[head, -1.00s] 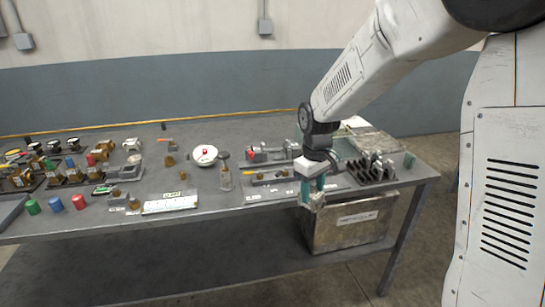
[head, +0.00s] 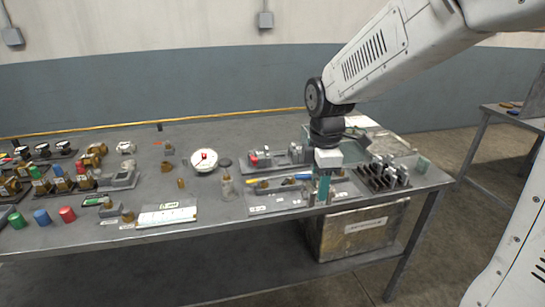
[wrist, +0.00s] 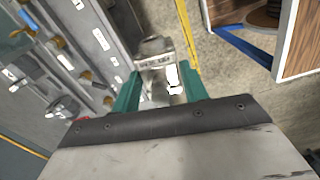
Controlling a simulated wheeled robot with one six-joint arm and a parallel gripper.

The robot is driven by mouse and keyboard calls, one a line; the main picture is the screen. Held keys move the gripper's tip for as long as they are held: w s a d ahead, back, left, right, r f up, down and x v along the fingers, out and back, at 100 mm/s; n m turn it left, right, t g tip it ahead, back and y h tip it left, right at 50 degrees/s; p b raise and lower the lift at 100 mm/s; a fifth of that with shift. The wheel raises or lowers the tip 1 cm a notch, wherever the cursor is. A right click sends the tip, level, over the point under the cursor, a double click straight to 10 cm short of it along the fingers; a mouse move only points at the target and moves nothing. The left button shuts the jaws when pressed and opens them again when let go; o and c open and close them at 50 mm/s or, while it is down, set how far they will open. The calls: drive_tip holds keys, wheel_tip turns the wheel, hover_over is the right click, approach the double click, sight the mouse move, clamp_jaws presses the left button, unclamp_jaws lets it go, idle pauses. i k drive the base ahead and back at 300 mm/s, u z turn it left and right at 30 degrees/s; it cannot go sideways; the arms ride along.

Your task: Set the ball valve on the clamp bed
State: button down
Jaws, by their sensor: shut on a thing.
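My gripper (head: 322,192) has green fingers and is over the right part of a grey labelled board (head: 268,206) near the table's front edge. In the wrist view the fingers (wrist: 157,92) are shut on a grey metal piece (wrist: 155,50) with a white part; in the head view it is mostly hidden, and I cannot tell for sure that it is the ball valve. Small parts with yellow (head: 262,184) and blue (head: 304,176) handles lie on the board. Behind it stands a grey clamp-like fixture with a red part (head: 254,159); which thing is the clamp bed is unclear.
A dark slotted rack (head: 380,178) stands right of my gripper. A labelled crate (head: 345,232) is under the table. Another table (head: 512,118) is at the far right.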

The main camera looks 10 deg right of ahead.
sight(279, 161)
drive_tip(key=i, duration=1.2)
drive_tip(key=z, duration=0.05)
